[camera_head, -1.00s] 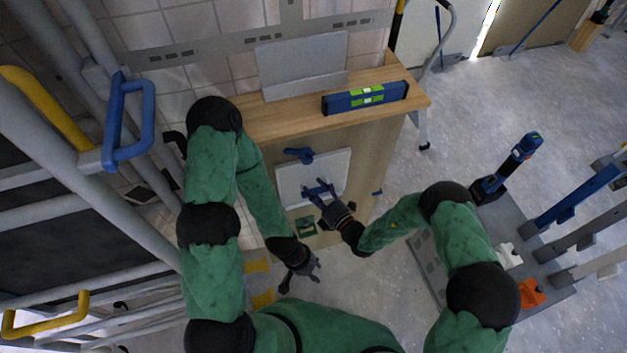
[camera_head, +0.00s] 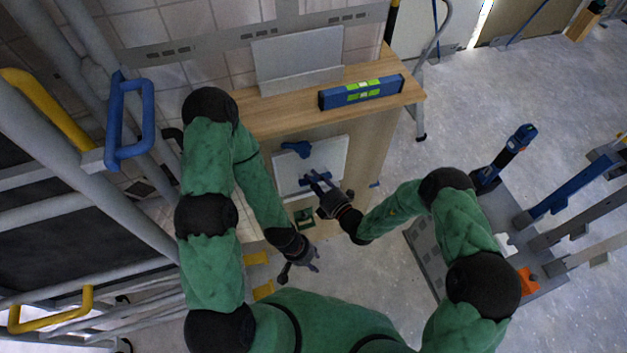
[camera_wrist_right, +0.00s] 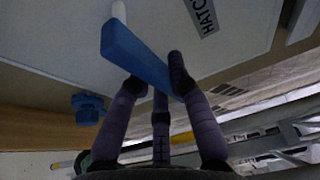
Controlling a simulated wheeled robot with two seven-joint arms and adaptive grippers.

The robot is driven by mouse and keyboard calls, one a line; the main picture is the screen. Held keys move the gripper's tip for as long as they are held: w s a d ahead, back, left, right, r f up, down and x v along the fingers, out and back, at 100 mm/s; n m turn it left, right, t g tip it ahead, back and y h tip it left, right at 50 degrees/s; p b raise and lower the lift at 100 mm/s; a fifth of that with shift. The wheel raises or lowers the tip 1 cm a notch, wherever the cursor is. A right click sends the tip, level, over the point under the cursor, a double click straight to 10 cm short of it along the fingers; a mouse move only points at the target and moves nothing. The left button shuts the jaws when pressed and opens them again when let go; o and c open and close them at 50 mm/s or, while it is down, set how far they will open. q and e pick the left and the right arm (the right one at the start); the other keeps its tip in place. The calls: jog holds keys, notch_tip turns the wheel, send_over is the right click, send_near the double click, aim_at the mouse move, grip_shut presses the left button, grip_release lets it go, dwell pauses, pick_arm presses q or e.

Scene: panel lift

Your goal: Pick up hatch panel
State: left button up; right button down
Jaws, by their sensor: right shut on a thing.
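The hatch panel (camera_head: 332,153) is a pale square plate on the wooden cabinet's front, with a blue bar handle across it. In the right wrist view the panel (camera_wrist_right: 235,50) carries a label reading HATCH, and the blue handle (camera_wrist_right: 130,50) runs between my fingers. My right gripper (camera_head: 317,181) is shut on this handle; it also shows in the right wrist view (camera_wrist_right: 155,80). Its arm reaches in from the right. My left gripper (camera_head: 298,272) hangs empty, fingers apart, below the cabinet front, away from the panel.
A blue latch (camera_head: 297,149) sits at the panel's upper edge. A blue spirit level (camera_head: 361,91) and a grey plate (camera_head: 298,60) are on the cabinet top (camera_head: 270,118). A grey rack base (camera_head: 428,263) stands right; pipe rails (camera_head: 60,210) stand left.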

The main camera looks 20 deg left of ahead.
jog(key=p+v, duration=0.3)
jog(key=v, duration=1.5)
jog(key=shift+r, duration=0.35)
